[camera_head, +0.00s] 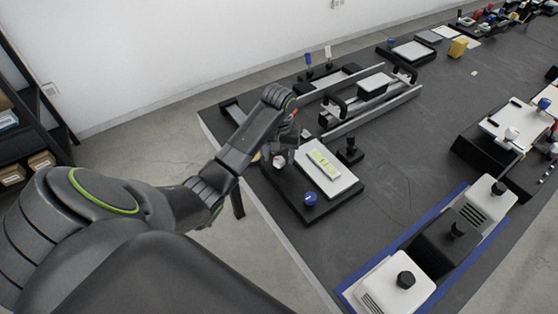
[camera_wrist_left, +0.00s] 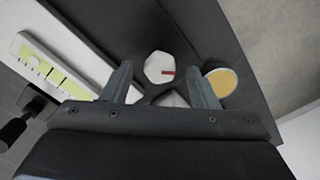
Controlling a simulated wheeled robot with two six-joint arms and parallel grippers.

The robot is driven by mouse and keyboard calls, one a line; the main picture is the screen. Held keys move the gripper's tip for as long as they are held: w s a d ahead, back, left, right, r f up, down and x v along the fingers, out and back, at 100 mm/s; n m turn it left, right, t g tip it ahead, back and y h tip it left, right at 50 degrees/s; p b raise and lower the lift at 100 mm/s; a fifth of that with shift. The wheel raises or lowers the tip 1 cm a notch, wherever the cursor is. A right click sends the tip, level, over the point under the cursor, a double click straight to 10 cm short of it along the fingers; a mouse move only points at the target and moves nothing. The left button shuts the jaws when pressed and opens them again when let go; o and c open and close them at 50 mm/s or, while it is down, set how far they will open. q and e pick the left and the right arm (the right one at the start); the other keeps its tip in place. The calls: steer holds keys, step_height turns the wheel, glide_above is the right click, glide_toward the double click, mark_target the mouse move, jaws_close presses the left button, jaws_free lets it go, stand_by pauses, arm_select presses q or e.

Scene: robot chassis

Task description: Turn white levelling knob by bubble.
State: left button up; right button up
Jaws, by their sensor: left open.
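The white levelling knob (camera_wrist_left: 157,66) is faceted with a red mark on its top. It lies just beyond and between the two fingertips of my open left gripper (camera_wrist_left: 162,80) in the left wrist view. I cannot tell whether the fingers touch it. In the head view my left gripper (camera_head: 284,148) is over the far left corner of the black levelling base, and the knob (camera_head: 279,161) shows small below it. The bubble level (camera_head: 324,164), a yellow-green strip, lies on a white plate (camera_head: 340,183); it also shows in the wrist view (camera_wrist_left: 45,67). My right gripper is not in view.
A blue knob (camera_head: 310,198) and a black knob (camera_head: 350,150) stand on the same base. A gold disc (camera_wrist_left: 221,82) is right of the white knob. Metal rails (camera_head: 370,108) lie behind. White and black boxes (camera_head: 395,287) stand front right. Dark table top is free between.

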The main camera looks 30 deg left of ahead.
arm_select(q)
steer(key=shift+f, duration=0.5)
steer(key=c, duration=1)
steer(key=shift+r+m+p, duration=0.2)
steer(key=shift+m+p, duration=0.3)
steer(key=shift+p, duration=0.3)
steer(key=m+p, duration=0.3)
steer(key=p, duration=0.1)
steer(key=shift+r+m+p, duration=0.1)
steer(key=shift+m+p, duration=0.2)
steer(key=shift+p, duration=0.1)
steer(key=shift+m+p, duration=1)
steer(key=shift+m, duration=0.1)
steer(key=shift+f+m+p, duration=0.2)
steer(key=shift+m+p, duration=0.45)
steer(key=shift+m, duration=0.35)
steer(key=shift+w, duration=0.1)
